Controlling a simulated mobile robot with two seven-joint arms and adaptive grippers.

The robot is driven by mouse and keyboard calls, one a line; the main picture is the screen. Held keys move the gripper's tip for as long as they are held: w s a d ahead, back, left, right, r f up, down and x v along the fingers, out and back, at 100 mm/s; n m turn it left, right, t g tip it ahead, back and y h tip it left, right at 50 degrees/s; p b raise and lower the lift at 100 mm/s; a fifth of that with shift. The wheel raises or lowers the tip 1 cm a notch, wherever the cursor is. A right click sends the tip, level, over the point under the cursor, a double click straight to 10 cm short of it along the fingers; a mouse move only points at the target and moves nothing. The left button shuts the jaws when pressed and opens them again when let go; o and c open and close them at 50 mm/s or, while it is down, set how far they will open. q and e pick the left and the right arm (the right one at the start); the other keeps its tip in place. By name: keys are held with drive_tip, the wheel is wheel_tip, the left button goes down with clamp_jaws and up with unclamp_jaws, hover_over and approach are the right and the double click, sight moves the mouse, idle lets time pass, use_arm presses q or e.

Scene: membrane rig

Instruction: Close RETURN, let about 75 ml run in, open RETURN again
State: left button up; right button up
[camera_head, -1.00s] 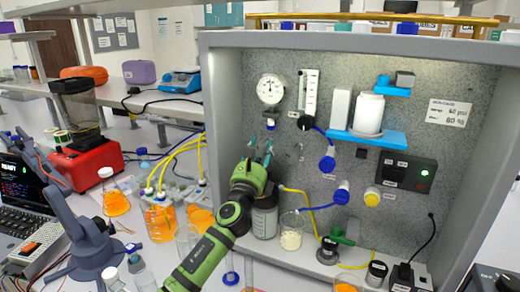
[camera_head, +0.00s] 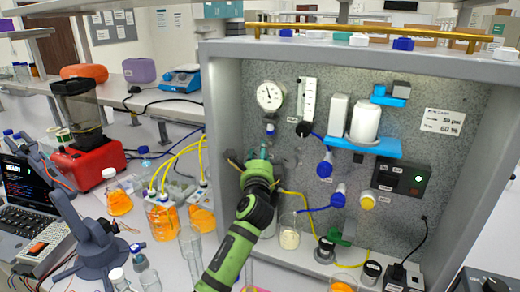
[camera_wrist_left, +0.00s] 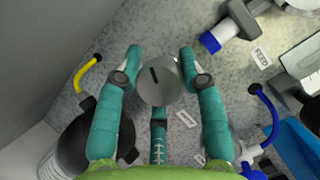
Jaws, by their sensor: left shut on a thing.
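My left gripper (camera_head: 258,152) is at the speckled back panel of the rig, at its left side, below the round gauge (camera_head: 270,95). The gripper is shut on this knob. In the head view the gripper hides the knob. The small labels near it are too blurred to read, so I cannot tell if it is RETURN. My right gripper is not in view.
A glass beaker with pale contents (camera_head: 289,238) stands right of my left arm, on the rig floor. Blue fittings (camera_head: 325,168) and a switch box (camera_head: 404,176) are on the panel. Beakers of orange liquid (camera_head: 163,224) with yellow tubes stand left of the rig.

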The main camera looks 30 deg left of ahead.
use_arm(q)
drive_tip(key=n+p, duration=0.1)
drive_tip(key=n, duration=0.1)
drive_tip(key=r+n+g+p, duration=0.1)
drive_tip(key=n+p, duration=0.1)
drive_tip(key=shift+g, duration=0.3)
drive_tip(key=shift+n+h+p, duration=0.5)
drive_tip(key=shift+n+p, duration=0.05)
drive_tip(key=shift+n, duration=0.45)
drive_tip(key=shift+a+f+n+g+h, duration=0.1)
drive_tip(key=shift+n+g+h, duration=0.25)
drive_tip(key=shift+n, duration=0.45)
drive_tip(key=n+h, duration=0.1)
drive_tip(key=n, duration=0.1)
drive_tip(key=n+g+h, duration=0.1)
drive_tip(key=n+h, duration=0.1)
drive_tip(key=n, duration=0.1)
drive_tip(key=shift+f, duration=0.1)
drive_tip(key=n+h, duration=0.2)
drive_tip(key=n, duration=0.1)
drive_tip(key=shift+f+g, duration=0.1)
drive_tip(key=shift+g, duration=0.25)
drive_tip(key=shift+f+n+h, duration=0.15)
drive_tip(key=shift+n+h, duration=0.6)
drive_tip(key=shift+n, duration=0.45)
drive_tip(key=shift+f, duration=0.1)
drive_tip(key=o, duration=1.1)
